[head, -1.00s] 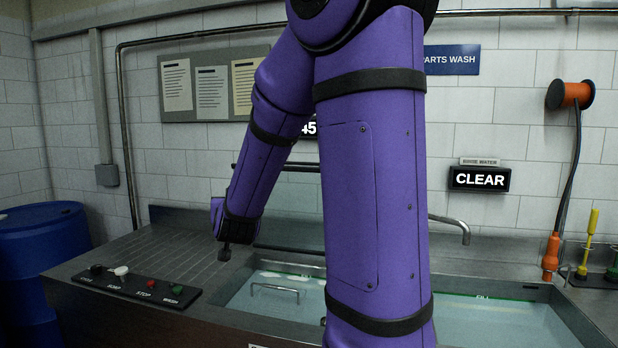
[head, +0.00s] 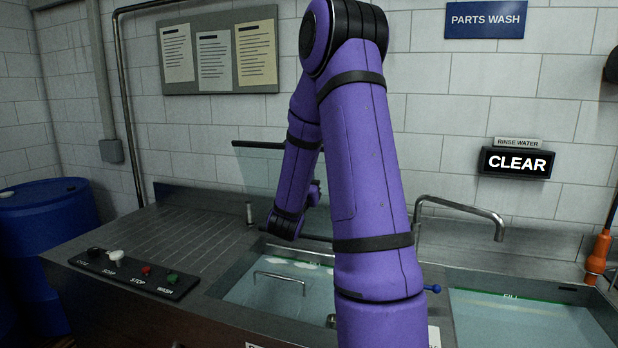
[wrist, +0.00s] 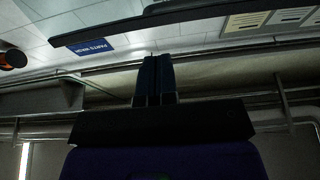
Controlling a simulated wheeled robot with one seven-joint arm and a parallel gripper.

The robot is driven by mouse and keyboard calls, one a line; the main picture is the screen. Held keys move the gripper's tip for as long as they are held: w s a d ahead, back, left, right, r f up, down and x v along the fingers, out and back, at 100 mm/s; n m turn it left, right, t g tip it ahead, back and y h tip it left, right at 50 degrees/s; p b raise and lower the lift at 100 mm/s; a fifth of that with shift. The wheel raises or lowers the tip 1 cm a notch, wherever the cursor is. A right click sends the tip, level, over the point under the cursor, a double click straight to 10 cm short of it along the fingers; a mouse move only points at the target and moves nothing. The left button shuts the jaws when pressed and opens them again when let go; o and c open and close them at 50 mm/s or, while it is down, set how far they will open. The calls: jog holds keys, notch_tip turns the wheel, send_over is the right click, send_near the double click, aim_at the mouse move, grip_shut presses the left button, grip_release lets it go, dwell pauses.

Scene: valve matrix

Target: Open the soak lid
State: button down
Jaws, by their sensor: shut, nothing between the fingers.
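The soak lid (head: 257,170) looks like a clear panel with a dark bar along its top edge. It stands raised, roughly upright, behind the soak basin (head: 215,292) in the head view. My arm hides its right part. My gripper (wrist: 156,60) is shut and empty in the wrist view. A dark bar (wrist: 200,14), probably the lid's edge, crosses the top of that view, apart from the fingertips. In the head view my wrist is low in front of the lid, and the fingers are mostly hidden behind my arm.
A button panel (head: 135,273) lies on the counter at the left. A rinse basin (head: 520,325) is at the right, with a bent tap (head: 460,207) between the basins. A wire handle (head: 283,277) rises in the soak basin. A blue drum (head: 45,215) stands at the far left.

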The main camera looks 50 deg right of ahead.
jog(key=x, duration=1.1)
jog(key=w+d+r+y, duration=0.1)
jog(key=w+d+r, duration=0.2)
jog(key=d, duration=0.6)
jog(key=shift+w, duration=0.2)
